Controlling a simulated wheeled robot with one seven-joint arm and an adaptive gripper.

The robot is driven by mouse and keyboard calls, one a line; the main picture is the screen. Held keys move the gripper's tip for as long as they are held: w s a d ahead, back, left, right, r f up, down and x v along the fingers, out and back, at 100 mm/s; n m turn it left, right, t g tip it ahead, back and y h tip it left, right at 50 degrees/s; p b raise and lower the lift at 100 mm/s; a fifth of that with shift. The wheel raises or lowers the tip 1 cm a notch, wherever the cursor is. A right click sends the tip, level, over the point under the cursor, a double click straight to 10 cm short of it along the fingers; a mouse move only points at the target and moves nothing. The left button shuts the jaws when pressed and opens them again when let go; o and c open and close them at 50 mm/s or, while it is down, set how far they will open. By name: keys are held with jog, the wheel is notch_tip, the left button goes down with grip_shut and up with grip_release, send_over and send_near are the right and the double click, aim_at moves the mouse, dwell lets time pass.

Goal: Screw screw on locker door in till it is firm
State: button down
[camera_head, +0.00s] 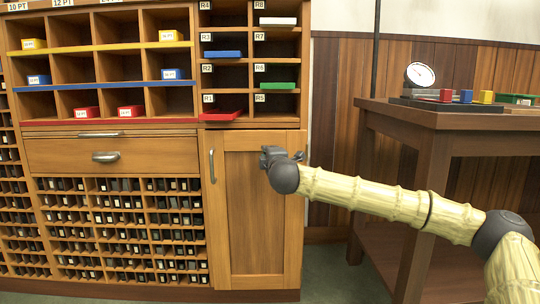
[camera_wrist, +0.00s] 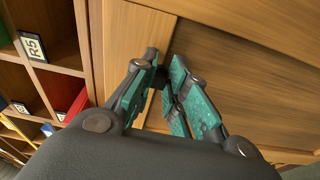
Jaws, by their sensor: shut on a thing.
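The wooden locker door (camera_head: 245,220) is closed, with a curved metal handle (camera_head: 212,165) on its left side. My gripper (camera_head: 266,156) is at the door's upper right corner; its fingers look dark and small there. In the wrist view my gripper (camera_wrist: 163,76) has its teal-padded fingers drawn together around something small and dark against the wood. The screw is mostly hidden between the fingertips, so I cannot tell how deep it sits.
Open shelves with coloured trays, such as the red tray (camera_head: 223,115), are above the door. A drawer (camera_head: 112,154) and many small slots are to the left. A wooden table (camera_head: 450,118) with a dial gauge (camera_head: 420,75) and coloured blocks stands at the right.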

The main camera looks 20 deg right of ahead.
jog(key=shift+f, duration=0.1)
jog(key=c, duration=1.3)
grip_release()
jog(key=shift+d, duration=0.1)
jog(key=shift+c, duration=0.2)
jog(key=s+a, duration=0.1)
jog(key=s, duration=1.1)
jog(key=shift+a, duration=0.25)
